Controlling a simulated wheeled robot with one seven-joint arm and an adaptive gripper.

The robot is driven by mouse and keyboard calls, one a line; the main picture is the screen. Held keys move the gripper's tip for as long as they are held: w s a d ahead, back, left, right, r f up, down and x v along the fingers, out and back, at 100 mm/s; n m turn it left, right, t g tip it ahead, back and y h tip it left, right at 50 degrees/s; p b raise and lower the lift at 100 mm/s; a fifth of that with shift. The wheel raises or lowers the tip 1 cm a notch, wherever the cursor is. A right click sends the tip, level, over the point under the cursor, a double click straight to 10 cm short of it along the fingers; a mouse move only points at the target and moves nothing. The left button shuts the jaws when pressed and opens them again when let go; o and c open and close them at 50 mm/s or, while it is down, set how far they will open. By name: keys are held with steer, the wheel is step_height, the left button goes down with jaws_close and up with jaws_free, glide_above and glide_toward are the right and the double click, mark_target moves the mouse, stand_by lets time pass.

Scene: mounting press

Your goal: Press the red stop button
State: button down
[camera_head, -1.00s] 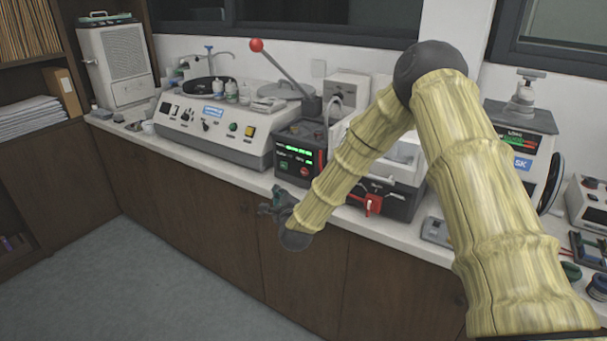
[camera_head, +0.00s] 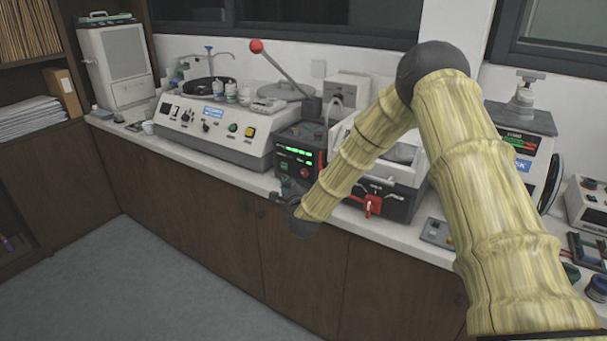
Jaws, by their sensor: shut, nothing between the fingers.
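The red stop button (camera_head: 304,173) is a small round red knob low on the front face of the dark press controller (camera_head: 298,145), under a green lit display. My gripper (camera_head: 281,189) is shut and empty. It is just in front of the controller's lower front, below and left of the red button in the picture. It appears apart from the button, though the exact gap in depth is hard to tell. My gripper hides part of the controller's lower front face.
A lever with a red ball (camera_head: 256,46) rises behind the controller. A grinder-polisher (camera_head: 215,127) stands to its left, and a machine with a red clamp handle (camera_head: 372,205) to its right. The floor (camera_head: 130,280) before the cabinets is clear.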

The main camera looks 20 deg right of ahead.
mark_target(304, 173)
steer(key=shift+w+d+b, duration=0.25)
steer(key=shift+w+d, duration=0.45)
steer(key=shift+d, duration=0.25)
steer(key=shift+w+d+b, duration=0.2)
steer(key=shift+w+d, duration=0.5)
steer(key=shift+d, duration=0.2)
steer(key=shift+w+d+b, duration=0.15)
steer(key=shift+b, duration=0.15)
steer(key=shift+w+d, duration=0.15)
steer(key=shift+w+d+b, duration=0.2)
steer(key=shift+d+b, duration=0.1)
steer(key=shift+b, duration=0.1)
stand_by(1.0)
steer(key=shift+s+a, duration=0.45)
steer(key=shift+a, duration=0.15)
steer(key=shift+a+b, duration=0.1)
steer(key=shift+b, duration=0.2)
